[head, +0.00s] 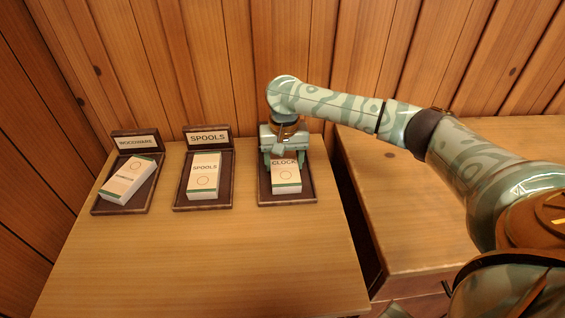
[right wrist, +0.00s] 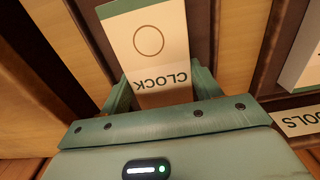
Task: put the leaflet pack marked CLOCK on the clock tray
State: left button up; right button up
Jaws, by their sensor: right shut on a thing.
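The leaflet pack marked CLOCK (head: 286,180) is white with a green band and lies over the rightmost dark tray, the clock tray (head: 309,195). My right gripper (head: 284,161) is shut on the rear part of the pack, coming from above. In the right wrist view the CLOCK pack (right wrist: 150,40) sits between the fingers of the right gripper (right wrist: 163,88), with the dark tray (right wrist: 200,30) around it. I cannot tell whether the pack touches the tray floor. The tray's sign is hidden behind my gripper. My left gripper is not in view.
A SPOOLS pack (head: 204,174) lies in the middle tray (head: 219,207). Another pack (head: 129,180) lies askew in the left tray (head: 104,207), signed WOODWARE. The table front (head: 200,270) is clear. A wooden cabinet (head: 400,200) stands at the right; a plank wall (head: 200,60) is behind.

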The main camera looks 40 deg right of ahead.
aim_at(284, 162)
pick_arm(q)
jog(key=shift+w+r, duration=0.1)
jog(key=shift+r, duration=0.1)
pick_arm(e)
jog(key=o, duration=1.2)
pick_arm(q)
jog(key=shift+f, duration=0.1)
pick_arm(e)
jog(key=shift+r, duration=0.15)
pick_arm(q)
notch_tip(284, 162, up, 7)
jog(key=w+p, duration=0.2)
jog(key=p, duration=0.6)
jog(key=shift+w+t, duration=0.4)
pick_arm(e)
notch_tip(284, 162, up, 12)
